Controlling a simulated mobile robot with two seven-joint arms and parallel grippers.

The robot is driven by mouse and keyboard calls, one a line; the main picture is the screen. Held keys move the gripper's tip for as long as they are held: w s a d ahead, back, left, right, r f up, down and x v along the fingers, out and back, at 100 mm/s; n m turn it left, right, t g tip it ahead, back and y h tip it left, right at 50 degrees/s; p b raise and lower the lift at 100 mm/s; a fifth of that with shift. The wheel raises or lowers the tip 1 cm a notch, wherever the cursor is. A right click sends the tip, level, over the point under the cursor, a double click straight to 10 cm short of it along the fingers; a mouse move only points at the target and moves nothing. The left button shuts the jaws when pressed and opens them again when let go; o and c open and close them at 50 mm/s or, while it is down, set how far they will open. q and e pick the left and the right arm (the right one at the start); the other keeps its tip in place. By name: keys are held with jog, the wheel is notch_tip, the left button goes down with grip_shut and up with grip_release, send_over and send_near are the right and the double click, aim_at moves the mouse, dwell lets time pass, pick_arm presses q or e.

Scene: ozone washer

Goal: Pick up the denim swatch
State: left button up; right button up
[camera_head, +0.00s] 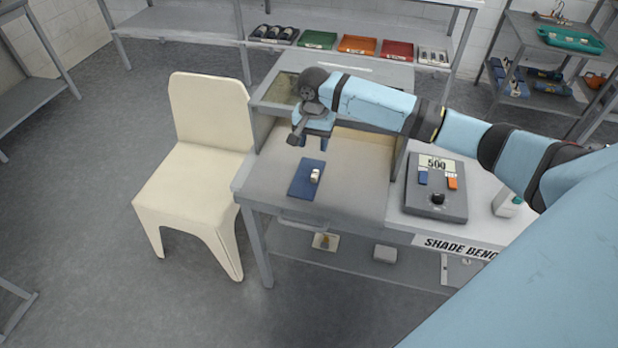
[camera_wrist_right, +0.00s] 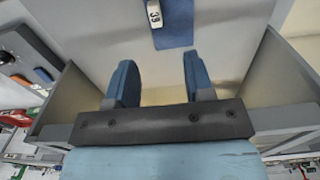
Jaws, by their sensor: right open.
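The denim swatch (camera_head: 301,183) is a flat dark-blue rectangle lying on the bench's pale work surface, in front of an open box-like compartment. A small whitish tag (camera_head: 315,176) lies on it. The swatch also shows at the top of the right wrist view (camera_wrist_right: 178,32), with the tag (camera_wrist_right: 154,14) bearing dark figures. My right gripper (camera_head: 313,144) is behind the swatch in the head view, above the work surface. Its two blue fingers (camera_wrist_right: 159,66) are apart with nothing between them, and the swatch lies beyond their tips. My left gripper is not in view.
The compartment's side walls (camera_wrist_right: 60,98) flank the right gripper. A grey control box (camera_head: 436,205) with a display reading 500 stands to the right. A cream chair (camera_head: 209,112) is at left. Coloured trays (camera_head: 357,45) sit on the shelf behind.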

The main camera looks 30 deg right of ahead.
send_over(315, 173)
jog(key=f, duration=0.5)
jog(key=shift+w+a+f, duration=0.1)
jog(key=shift+w+f, duration=0.25)
jog(key=shift+w, duration=0.05)
jog(key=f, duration=0.5)
jog(key=shift+s+f, duration=0.3)
jog(key=shift+s, duration=0.1)
grip_shut()
